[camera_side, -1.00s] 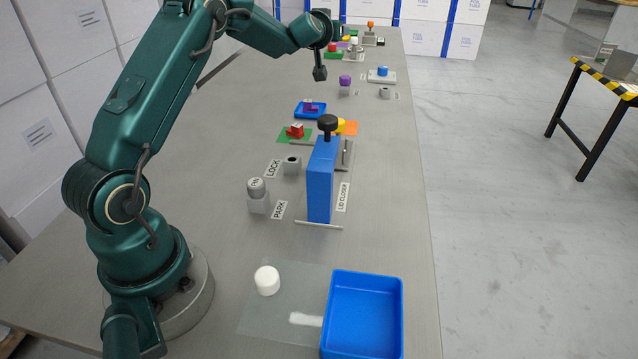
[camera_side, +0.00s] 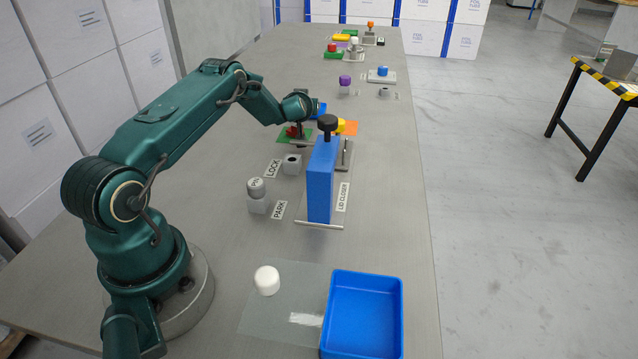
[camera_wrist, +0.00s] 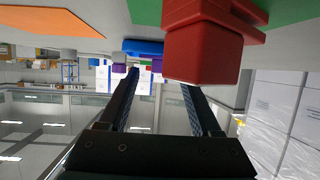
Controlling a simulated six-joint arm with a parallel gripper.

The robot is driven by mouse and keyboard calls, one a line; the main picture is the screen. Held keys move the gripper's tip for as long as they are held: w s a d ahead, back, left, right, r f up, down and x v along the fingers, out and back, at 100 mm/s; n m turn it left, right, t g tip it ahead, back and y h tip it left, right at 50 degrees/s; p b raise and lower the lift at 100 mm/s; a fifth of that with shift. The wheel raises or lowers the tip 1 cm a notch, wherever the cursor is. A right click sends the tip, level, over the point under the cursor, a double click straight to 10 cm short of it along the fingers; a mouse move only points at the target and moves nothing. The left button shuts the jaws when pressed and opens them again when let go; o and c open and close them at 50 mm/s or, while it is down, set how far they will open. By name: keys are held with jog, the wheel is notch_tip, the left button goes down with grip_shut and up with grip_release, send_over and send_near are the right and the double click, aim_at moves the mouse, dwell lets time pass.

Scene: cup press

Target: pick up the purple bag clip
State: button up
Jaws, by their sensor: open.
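My gripper (camera_side: 299,134) is low over the green mat (camera_side: 283,138) with the red clip (camera_side: 291,131), which the wrist partly covers. In the wrist view the two fingers of my gripper (camera_wrist: 160,79) are apart, and nothing shows held between them. The red clip (camera_wrist: 203,45) looms large and close there, beside the fingers; I cannot tell whether they touch it. The blue tray (camera_side: 320,108) lies just beyond my wrist. The purple bag clip on it is hidden in the side view. Small purple patches show far off in the wrist view; I cannot tell which is the clip.
A yellow piece on an orange mat (camera_side: 351,129) and the tall blue lid closer (camera_side: 321,180) stand right of my gripper. A purple knob (camera_side: 345,80) stands farther back. Grey lock block (camera_side: 292,164) is nearer. A blue bin (camera_side: 362,310) is at the front.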

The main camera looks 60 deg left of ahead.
jog(key=shift+x, duration=1.4)
jog(key=shift+r, duration=0.15)
jog(key=shift+c, duration=0.3)
grip_shut()
